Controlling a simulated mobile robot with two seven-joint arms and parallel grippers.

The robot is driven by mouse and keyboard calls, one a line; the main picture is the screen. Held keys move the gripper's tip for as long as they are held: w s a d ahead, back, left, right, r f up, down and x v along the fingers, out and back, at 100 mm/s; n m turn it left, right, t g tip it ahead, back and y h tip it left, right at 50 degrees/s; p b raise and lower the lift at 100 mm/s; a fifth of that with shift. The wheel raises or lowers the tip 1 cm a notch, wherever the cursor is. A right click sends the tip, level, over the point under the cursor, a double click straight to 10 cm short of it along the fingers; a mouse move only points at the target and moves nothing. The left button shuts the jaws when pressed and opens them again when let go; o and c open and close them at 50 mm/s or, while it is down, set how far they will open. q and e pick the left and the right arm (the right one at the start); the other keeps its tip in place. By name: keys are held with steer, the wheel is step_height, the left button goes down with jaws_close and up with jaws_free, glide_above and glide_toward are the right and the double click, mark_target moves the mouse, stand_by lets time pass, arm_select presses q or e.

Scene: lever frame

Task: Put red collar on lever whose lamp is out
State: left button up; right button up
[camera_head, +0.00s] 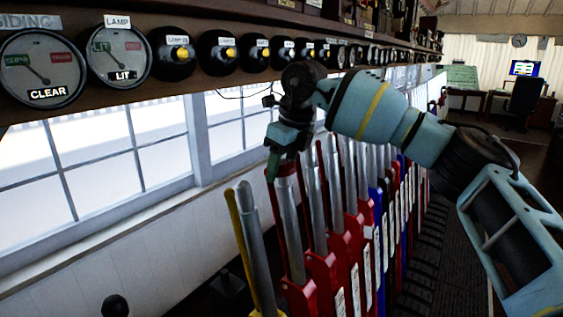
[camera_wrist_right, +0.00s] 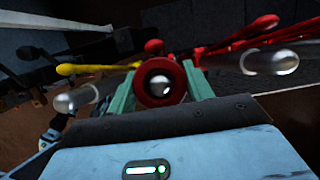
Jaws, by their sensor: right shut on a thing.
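The red collar (camera_wrist_right: 160,101) sits between the two green fingers of my right gripper (camera_head: 284,157), which is shut on it. In the right wrist view, the rounded silver end of a lever (camera_wrist_right: 159,85) shows inside the collar's ring. In the head view, the gripper is at the top of a silver lever handle (camera_head: 288,220) with a red base, near the front of the row. The fingers mostly hide the collar there, and how far down it sits cannot be told. The lamp dial (camera_head: 119,55) reads LIT. My left gripper is not in view.
A yellow rod and another silver lever (camera_head: 254,235) stand just left of the gripped one. Red and blue levers (camera_head: 378,205) run close behind it. A shelf of black round instruments (camera_head: 173,53) hangs above the windows. A desk (camera_head: 535,108) is far right.

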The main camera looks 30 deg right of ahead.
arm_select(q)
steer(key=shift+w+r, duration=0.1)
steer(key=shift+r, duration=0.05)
arm_select(e)
steer(key=shift+s+f, duration=0.1)
steer(key=shift+f, duration=0.45)
steer(key=o, duration=1.2)
steer(key=shift+c, duration=0.2)
steer(key=shift+p+v, duration=1.35)
steer(key=shift+v, duration=1.9)
steer(key=shift+p+v, duration=0.3)
steer(key=shift+v, duration=1)
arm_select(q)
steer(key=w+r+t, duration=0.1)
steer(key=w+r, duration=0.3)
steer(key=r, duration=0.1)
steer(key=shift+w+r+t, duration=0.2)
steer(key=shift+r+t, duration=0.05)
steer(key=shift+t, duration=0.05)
